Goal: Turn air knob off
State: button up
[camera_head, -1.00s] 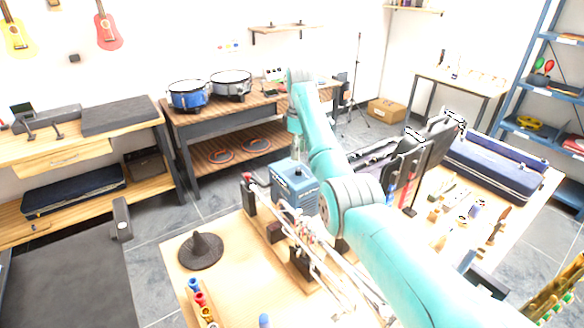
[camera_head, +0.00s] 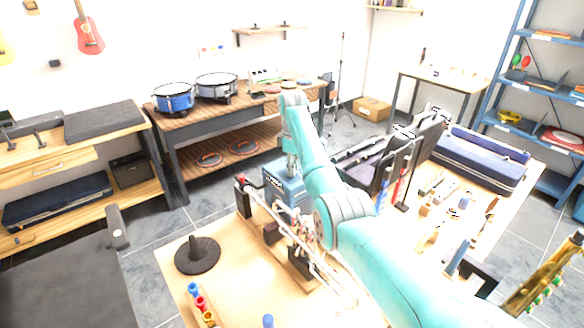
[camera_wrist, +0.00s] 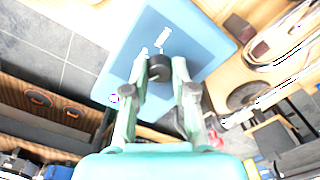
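The blue box (camera_head: 283,183) stands on the wooden worktable behind the clutter of instruments, partly hidden by my arm. In the wrist view its blue face (camera_wrist: 190,30) fills the upper middle, with a dark round knob (camera_wrist: 159,68) and a small white mark above it. My gripper (camera_wrist: 161,62) is over this face, with its two fingers apart and the knob between their tips. I cannot tell whether the pads touch the knob. In the head view, my gripper (camera_head: 292,165) reaches down at the box top, and the knob is hidden.
A long silver instrument (camera_head: 300,240) lies just in front of the box. Open black cases (camera_head: 385,160) stand to the right. Grey floor is clear behind the table.

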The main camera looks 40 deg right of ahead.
grip_shut()
jog(key=m, duration=0.5)
jog(key=shift+m, duration=0.3)
jog(key=m, duration=0.5)
jog(key=shift+m, duration=0.7)
jog(key=o, duration=0.9)
grip_release()
jog(key=shift+c, duration=0.2)
